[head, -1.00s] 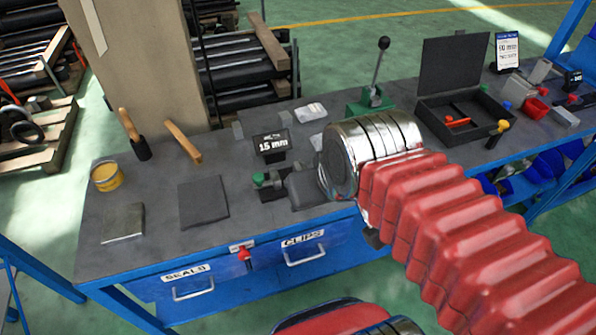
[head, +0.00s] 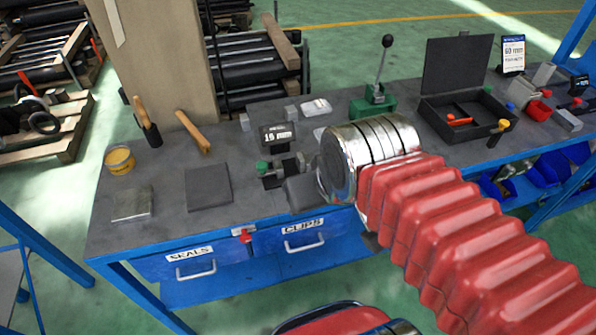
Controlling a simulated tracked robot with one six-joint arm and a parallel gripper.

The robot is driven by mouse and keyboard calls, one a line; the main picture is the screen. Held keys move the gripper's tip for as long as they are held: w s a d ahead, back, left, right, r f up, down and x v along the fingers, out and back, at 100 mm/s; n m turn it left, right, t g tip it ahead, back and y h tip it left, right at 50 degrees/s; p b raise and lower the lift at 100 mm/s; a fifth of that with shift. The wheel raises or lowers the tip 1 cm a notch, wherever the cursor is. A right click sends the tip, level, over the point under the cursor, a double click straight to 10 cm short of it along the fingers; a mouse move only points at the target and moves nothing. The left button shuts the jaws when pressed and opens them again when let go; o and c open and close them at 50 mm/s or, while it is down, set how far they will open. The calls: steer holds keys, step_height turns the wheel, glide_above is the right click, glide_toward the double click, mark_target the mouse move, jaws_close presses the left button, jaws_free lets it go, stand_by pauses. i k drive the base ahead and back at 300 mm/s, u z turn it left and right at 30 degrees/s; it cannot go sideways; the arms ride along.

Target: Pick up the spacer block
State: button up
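I cannot tell for sure which piece is the spacer block. Small metallic grey blocks lie at the bench's right end, one at the back (head: 544,75) and one at the front (head: 567,121). My arm, with red bellows and a chrome end, reaches in from the lower right over the bench. A dark part of my gripper (head: 304,191) shows left of the chrome end, above the bench's front edge.
The blue-framed bench (head: 235,118) has a display reading 15 mm (head: 277,135), a green lever press (head: 373,103) and an open black case (head: 458,65). A card reading about 60 mm (head: 512,54) stands at the right. A dark pad (head: 208,187) and metal plate (head: 132,203) lie left.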

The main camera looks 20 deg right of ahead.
mark_target(300, 162)
steer(key=u, duration=0.5)
steer(key=k, duration=1.2)
steer(key=u, duration=0.9)
steer(key=i, duration=2.05)
steer(key=z, duration=0.1)
